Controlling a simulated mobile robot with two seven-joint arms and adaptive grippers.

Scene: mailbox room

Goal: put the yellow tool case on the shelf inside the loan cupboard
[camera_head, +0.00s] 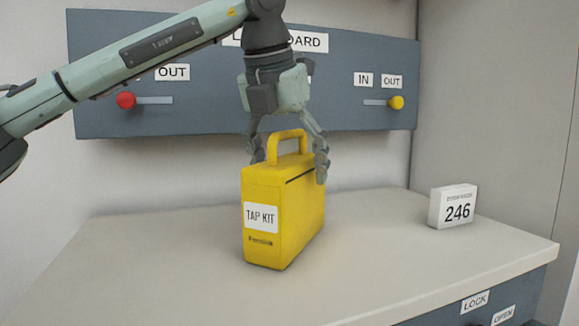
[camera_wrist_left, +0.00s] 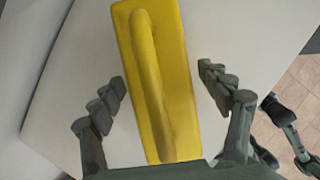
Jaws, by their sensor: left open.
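The yellow tool case (camera_head: 288,215), labelled "TAP KIT", stands upright on the pale counter (camera_head: 140,265) with its handle (camera_head: 288,138) raised. My left gripper (camera_head: 290,165) is above it, pointing down, with its fingers spread on either side of the case's top. In the left wrist view the open fingers (camera_wrist_left: 160,92) flank the yellow case (camera_wrist_left: 183,70), with a gap on each side.
A red knob (camera_head: 126,100) and a yellow knob (camera_head: 397,102) sit in slots marked "IN" and "OUT". A white "246" block (camera_head: 452,206) stands on the right of the counter. Below is a blue-grey front marked "LOCK" and "OPEN" (camera_head: 503,315). The counter's left side is clear.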

